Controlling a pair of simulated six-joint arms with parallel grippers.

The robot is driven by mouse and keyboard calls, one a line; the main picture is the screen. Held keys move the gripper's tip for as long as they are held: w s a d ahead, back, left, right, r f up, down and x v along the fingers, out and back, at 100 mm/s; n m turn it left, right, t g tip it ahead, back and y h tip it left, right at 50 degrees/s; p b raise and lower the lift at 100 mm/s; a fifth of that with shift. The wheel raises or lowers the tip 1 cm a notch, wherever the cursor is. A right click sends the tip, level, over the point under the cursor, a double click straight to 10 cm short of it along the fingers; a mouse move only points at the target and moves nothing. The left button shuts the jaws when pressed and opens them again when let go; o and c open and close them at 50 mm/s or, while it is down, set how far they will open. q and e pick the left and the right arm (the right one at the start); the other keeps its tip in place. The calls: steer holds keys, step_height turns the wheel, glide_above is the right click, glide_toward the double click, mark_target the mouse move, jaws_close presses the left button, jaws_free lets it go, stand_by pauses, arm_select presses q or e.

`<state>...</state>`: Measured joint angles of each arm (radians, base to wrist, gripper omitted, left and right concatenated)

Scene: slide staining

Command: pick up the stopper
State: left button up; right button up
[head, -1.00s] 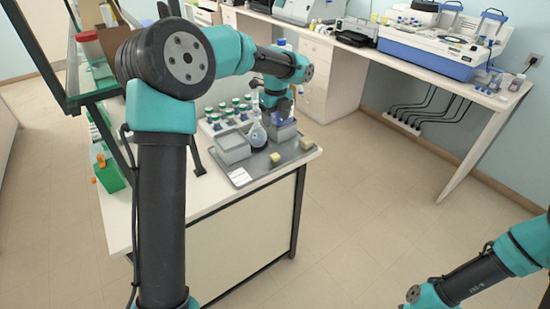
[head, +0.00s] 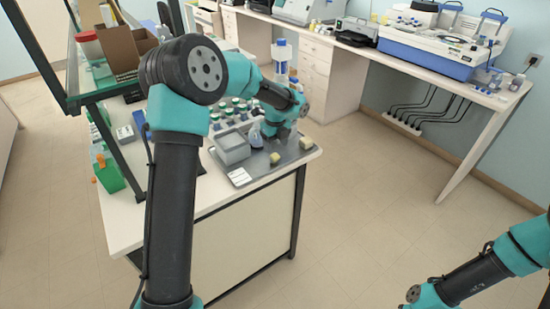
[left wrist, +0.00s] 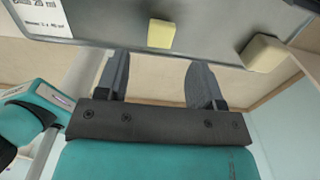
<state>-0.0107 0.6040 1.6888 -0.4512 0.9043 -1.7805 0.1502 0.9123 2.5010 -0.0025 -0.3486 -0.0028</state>
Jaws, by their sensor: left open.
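Two small blocks lie apart on the grey tray (head: 245,176). One is yellow (head: 275,158), the other paler and beige (head: 305,143). Either could be the stopper; I cannot tell which. In the left wrist view the yellow block (left wrist: 161,34) and the beige block (left wrist: 264,53) show near the top. My left gripper (left wrist: 158,64) is open, with nothing between its fingers. Its fingertips point toward the tray's edge, with the yellow block beyond them. In the head view my left wrist is over the back of the tray and hides the fingers. My right gripper is out of view.
A flask (head: 256,136) and a grey open box (head: 232,148) stand on the tray beside my left wrist. Several green-capped bottles stand behind. A tall blue-capped bottle (head: 281,56) rises behind my forearm. A shelf frame (head: 88,94) borders the left. The floor in front is clear.

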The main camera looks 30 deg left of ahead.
mark_target(276, 156)
arm_select(q)
steer(key=shift+f, duration=0.1)
steer(key=shift+f, duration=2.8)
steer(key=c, duration=1)
